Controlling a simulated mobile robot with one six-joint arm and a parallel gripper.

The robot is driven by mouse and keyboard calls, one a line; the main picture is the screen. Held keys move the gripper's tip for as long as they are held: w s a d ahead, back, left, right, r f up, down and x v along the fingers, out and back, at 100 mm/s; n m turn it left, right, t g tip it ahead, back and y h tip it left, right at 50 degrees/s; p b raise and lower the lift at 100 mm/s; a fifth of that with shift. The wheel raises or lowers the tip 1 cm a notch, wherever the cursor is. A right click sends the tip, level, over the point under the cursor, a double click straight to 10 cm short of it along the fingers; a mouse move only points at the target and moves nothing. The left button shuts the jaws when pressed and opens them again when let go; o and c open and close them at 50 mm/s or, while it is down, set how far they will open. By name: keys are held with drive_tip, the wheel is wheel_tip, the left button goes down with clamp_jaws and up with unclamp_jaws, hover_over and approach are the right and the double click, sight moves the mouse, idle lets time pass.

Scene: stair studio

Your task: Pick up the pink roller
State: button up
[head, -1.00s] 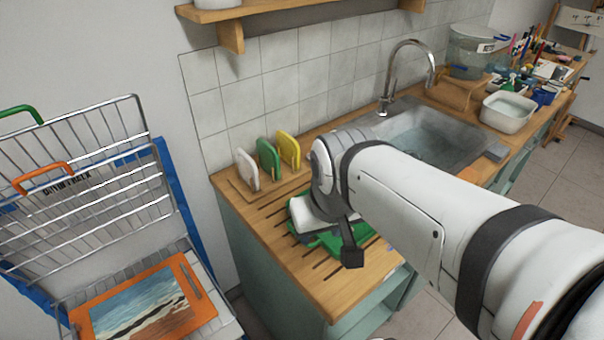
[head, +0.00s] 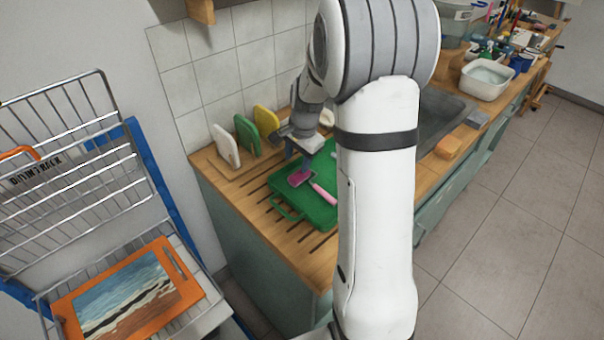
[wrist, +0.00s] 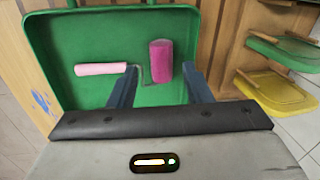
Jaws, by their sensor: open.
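The pink roller (head: 322,192) lies in a green tray (head: 287,211) on the wooden drainboard. It has a dark pink roller head and a lighter pink handle. In the wrist view the roller head (wrist: 160,62) is just beyond the fingertips, about midway between them, and the handle points left. My gripper (wrist: 160,80) is open and empty, with a dark blue finger on each side. In the head view my gripper (head: 300,162) hangs over the tray close to the roller head. My arm hides part of the tray there.
White, green and yellow boards (head: 265,121) stand upright near the wall, behind the tray. A sink (head: 445,112) is to the right, with an orange block (head: 455,146) at its front edge. A wire drying rack (head: 75,130) holding an orange-framed picture (head: 130,295) stands on the left.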

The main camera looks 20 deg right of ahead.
sight(295, 175)
drive_tip(key=shift+w+d+f+m, duration=0.15)
drive_tip(key=shift+w+f, duration=0.05)
drive_tip(key=shift+f, duration=0.25)
drive_tip(key=shift+w+d+f+m, duration=0.1)
drive_tip(key=shift+w+f+m, duration=0.1)
drive_tip(key=shift+f, duration=0.2)
drive_tip(key=f+p, duration=0.1)
drive_tip(key=f, duration=0.2)
drive_tip(key=w+f, duration=0.1)
drive_tip(key=f, duration=0.3)
drive_tip(key=shift+w+a+p, duration=0.15)
drive_tip(key=shift+w+p, duration=0.05)
drive_tip(key=shift+p, duration=0.2)
drive_tip(key=shift+c, duration=0.3)
drive_tip(key=c, duration=0.7)
wheel_tip(295, 175, up, 10)
drive_tip(key=shift+b, duration=0.8)
